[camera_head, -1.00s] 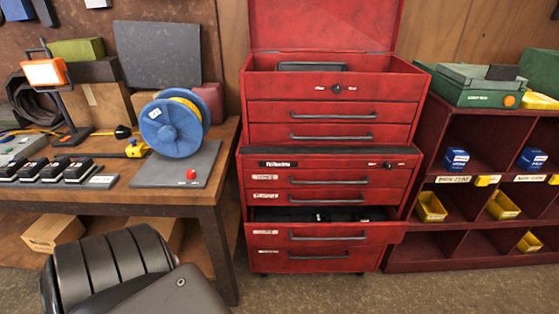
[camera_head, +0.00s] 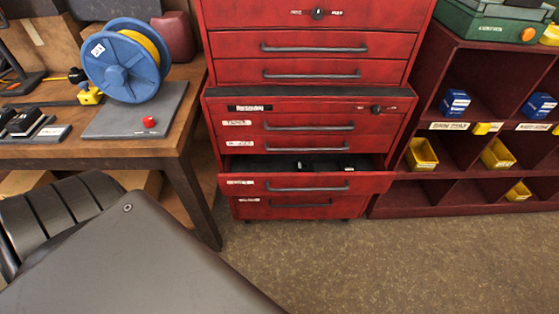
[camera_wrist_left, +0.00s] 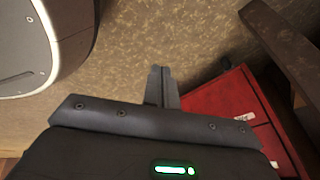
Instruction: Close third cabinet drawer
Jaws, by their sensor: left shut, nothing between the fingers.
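The red tool cabinet (camera_head: 310,107) stands ahead, with a tool chest on top of it. Its third drawer (camera_head: 305,186) is pulled out, with a dark bar handle and dark items showing inside. The drawers above and below it look shut. In the left wrist view, my left gripper (camera_wrist_left: 162,82) is shut and empty over the floor. Part of the red cabinet (camera_wrist_left: 212,108) shows to its right; a gap to the fingers cannot be judged. My left gripper is hidden in the head view, where a dark part of my arm fills the lower left. My right gripper is not in view.
A wooden workbench (camera_head: 100,150) with a blue cable reel (camera_head: 122,65) stands left of the cabinet, its dark leg close to it. A dark red shelf (camera_head: 480,70) with several bins stands on the right. The floor (camera_head: 370,265) before the cabinet is clear.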

